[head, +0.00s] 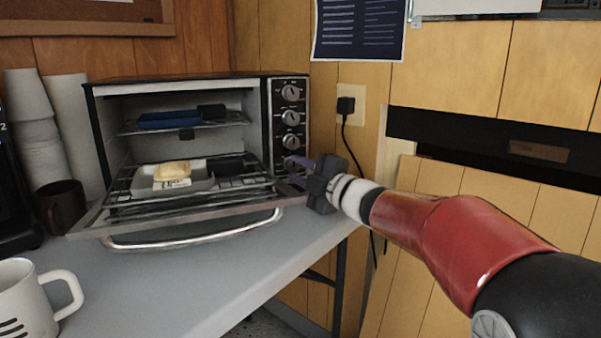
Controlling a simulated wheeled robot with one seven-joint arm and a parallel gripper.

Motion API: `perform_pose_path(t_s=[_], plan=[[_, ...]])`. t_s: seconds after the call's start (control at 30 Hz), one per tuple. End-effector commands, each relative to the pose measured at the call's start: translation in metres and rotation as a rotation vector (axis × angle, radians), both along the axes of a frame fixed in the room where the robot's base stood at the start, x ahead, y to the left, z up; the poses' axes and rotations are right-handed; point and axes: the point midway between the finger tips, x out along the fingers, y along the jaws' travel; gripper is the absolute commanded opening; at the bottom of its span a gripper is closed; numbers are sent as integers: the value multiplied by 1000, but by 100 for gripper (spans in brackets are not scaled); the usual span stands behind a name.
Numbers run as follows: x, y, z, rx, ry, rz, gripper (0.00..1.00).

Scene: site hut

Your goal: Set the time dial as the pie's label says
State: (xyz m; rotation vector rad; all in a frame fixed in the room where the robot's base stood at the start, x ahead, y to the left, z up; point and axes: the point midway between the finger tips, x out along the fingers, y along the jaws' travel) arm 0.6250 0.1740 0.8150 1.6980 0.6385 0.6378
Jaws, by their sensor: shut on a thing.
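The toaster oven (187,79) stands on the grey table with its door (180,213) folded down open. A pale yellow pie (173,170) sits on the lower rack. A white label (172,184) with dark print is at its front, too small to read. Dials run down the oven's right panel, with the top dial (291,92) and two below it in clear view. My gripper (297,168) reaches in from the right and is shut on the lowest dial (289,163), which is partly hidden by the fingers. Its pointer setting cannot be made out.
A blue item (170,119) lies on the upper rack. A white mug (31,303) stands at the table's front left. A dark mug (61,208) and stacked paper cups (35,125) are left of the oven. A black plug and cord (345,106) hang on the wall behind my gripper.

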Motion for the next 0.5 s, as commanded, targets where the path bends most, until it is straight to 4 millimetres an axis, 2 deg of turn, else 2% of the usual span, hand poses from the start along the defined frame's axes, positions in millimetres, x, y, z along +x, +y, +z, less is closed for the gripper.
perform_pose_path(t_s=[0.33, 0.37, 0.5], plan=[[0, -1, -2, 1, 4, -1, 4], [0, 0, -2, 1, 4, -1, 28], [0, 0, -1, 1, 3, -1, 46]])
